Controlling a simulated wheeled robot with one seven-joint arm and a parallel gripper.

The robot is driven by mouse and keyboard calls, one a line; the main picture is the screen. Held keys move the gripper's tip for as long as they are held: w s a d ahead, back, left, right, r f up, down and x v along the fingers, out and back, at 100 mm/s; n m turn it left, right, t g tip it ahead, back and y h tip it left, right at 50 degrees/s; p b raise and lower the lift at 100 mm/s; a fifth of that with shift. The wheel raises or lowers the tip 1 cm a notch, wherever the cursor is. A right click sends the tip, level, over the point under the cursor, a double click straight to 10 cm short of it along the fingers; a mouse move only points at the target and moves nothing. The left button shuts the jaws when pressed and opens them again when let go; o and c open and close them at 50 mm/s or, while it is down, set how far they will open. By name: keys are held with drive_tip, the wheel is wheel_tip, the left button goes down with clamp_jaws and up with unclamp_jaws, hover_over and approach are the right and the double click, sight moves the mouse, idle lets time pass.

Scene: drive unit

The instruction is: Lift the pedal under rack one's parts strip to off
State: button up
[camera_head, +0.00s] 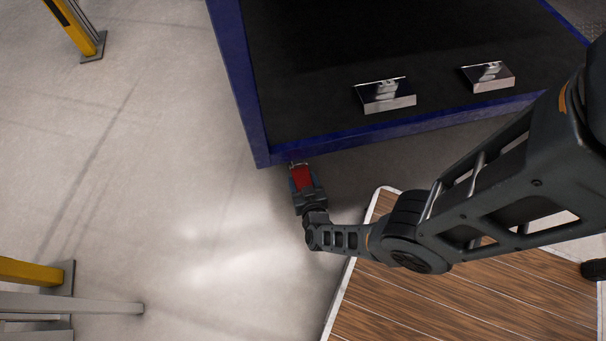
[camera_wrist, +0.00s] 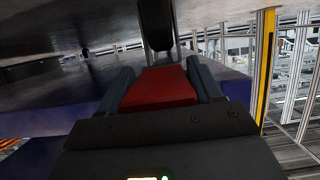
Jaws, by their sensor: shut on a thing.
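A red pedal (camera_head: 302,178) shows at the lower corner of a blue-framed rack (camera_head: 252,110) in the head view. My gripper (camera_head: 304,184) is at the pedal, with a finger on each side of it. In the wrist view the red pedal (camera_wrist: 161,88) lies between the two bluish-grey fingers of my gripper (camera_wrist: 163,90), which are shut on it. A dark caster-like part (camera_wrist: 156,22) hangs just beyond the pedal. The pedal's far end and its joint are partly hidden.
Two shiny metal parts (camera_head: 385,95) (camera_head: 487,76) lie on the rack's black surface. A wood-look platform (camera_head: 460,300) is below my arm. Yellow posts (camera_head: 78,30) stand at the left. The pale floor (camera_head: 150,170) left of the rack is clear.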

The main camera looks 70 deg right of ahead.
drive_tip(key=r+g+y+p, duration=0.1)
drive_tip(key=r+y+p, duration=0.1)
drive_tip(key=p, duration=0.2)
drive_tip(key=shift+g, duration=0.3)
drive_tip(key=shift+d+p, duration=0.1)
drive_tip(key=shift+p, duration=0.65)
drive_tip(key=shift+f+g+y+p, duration=0.1)
drive_tip(key=shift+g+y+p, duration=0.2)
drive_tip(key=shift+y+p, duration=0.1)
drive_tip(key=o, duration=1.4)
drive_tip(key=shift+w, duration=0.1)
drive_tip(key=shift+o, duration=0.2)
drive_tip(key=p+v, duration=0.5)
drive_tip(key=v, duration=0.2)
drive_tip(key=shift+s+a+r+p, duration=0.2)
drive_tip(key=shift+a+r+p, duration=0.05)
drive_tip(key=shift+p, duration=0.15)
